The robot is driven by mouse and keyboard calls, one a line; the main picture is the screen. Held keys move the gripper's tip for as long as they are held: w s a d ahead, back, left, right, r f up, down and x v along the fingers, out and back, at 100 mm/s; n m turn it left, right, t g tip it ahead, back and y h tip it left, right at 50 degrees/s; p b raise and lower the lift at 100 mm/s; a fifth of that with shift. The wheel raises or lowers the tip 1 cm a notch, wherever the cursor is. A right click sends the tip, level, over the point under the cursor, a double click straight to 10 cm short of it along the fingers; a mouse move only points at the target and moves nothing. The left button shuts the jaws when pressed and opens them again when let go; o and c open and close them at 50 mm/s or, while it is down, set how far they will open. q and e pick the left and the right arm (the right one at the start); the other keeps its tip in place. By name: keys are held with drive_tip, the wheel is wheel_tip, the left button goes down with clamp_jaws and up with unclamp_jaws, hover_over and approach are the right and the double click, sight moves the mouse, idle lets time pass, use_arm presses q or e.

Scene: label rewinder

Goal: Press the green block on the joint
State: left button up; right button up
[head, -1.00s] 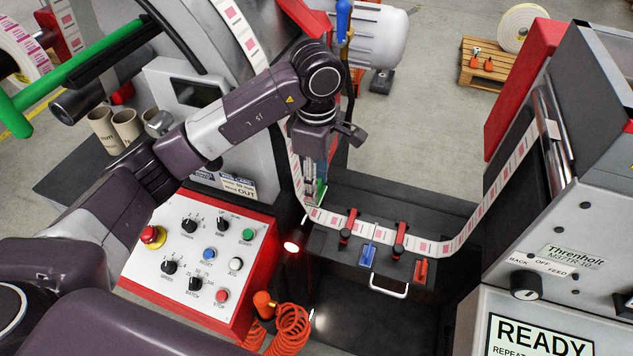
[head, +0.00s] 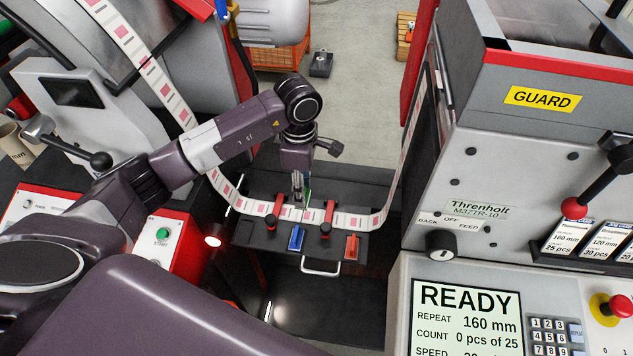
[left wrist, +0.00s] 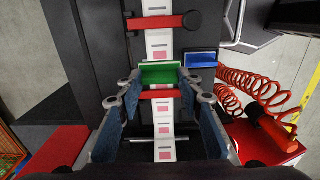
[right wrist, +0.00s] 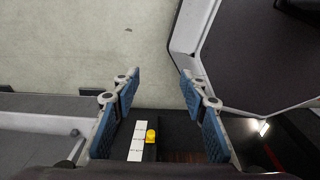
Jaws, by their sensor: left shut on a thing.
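My left gripper (head: 298,186) is shut on the green block (left wrist: 162,75), which spans its fingertips in the left wrist view. In the head view only a sliver of the green block (head: 308,193) shows behind the fingers. The gripper points down over the label strip (head: 290,213), between two red clamps (head: 272,214) (head: 329,218). The joint cannot be made out; gripper and block cover that stretch. I cannot tell whether the block touches the strip. My right gripper (right wrist: 160,82) is open and empty in the right wrist view.
A blue block (head: 296,238) and an orange-red block (head: 352,246) sit at the splice table's front, above a metal handle (head: 320,268). A coiled red hose (left wrist: 255,92) hangs nearby.

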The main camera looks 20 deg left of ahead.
use_arm(q)
drive_tip(key=shift+s+a+f, duration=0.15)
drive_tip(key=shift+a+f, duration=0.05)
drive_tip(key=shift+f, duration=0.35)
drive_tip(key=shift+f+b, duration=0.25)
drive_tip(key=shift+b, duration=0.1)
wheel_tip(320, 180, down, 2)
drive_tip(key=shift+b, duration=0.55)
drive_tip(key=shift+f+b, duration=0.2)
drive_tip(key=shift+b, duration=0.15)
use_arm(e)
drive_tip(key=shift+a+f, duration=0.95)
drive_tip(key=shift+f, duration=0.3)
use_arm(q)
drive_tip(key=shift+f, duration=0.1)
use_arm(e)
drive_tip(key=shift+a+f, duration=0.1)
drive_tip(key=shift+a, duration=0.05)
